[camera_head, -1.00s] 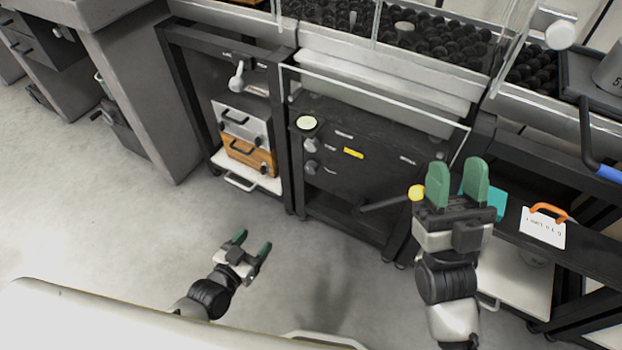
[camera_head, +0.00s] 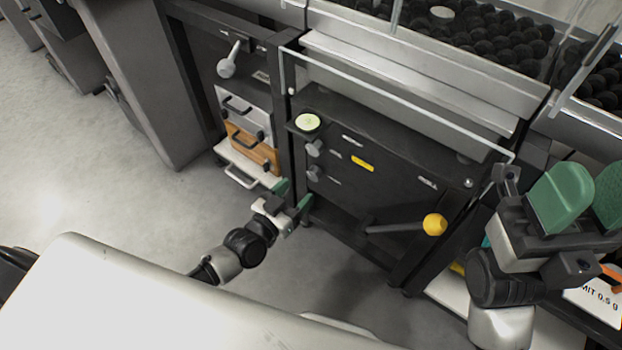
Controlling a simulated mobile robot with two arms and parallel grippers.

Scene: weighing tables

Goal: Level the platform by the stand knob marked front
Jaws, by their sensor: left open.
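The black stand (camera_head: 395,195) has two grey knobs on the left of its front, an upper knob (camera_head: 314,148) and a lower knob (camera_head: 316,173). Small labels sit beside them, too small to read, so I cannot tell which is marked front. A round pale green level (camera_head: 307,122) sits on a ledge above the knobs. The silver platform (camera_head: 420,85) lies above the stand behind a clear pane. My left gripper (camera_head: 293,194) is open and empty, just below and left of the lower knob, apart from it. My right gripper (camera_head: 592,196) is open at the far right.
A lever with a yellow ball (camera_head: 434,224) sticks out from the stand's lower front. Left of the stand, a rack holds drawers (camera_head: 250,145) and a grey handle (camera_head: 228,65). A card (camera_head: 597,300) is partly hidden at lower right. Open floor lies at left.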

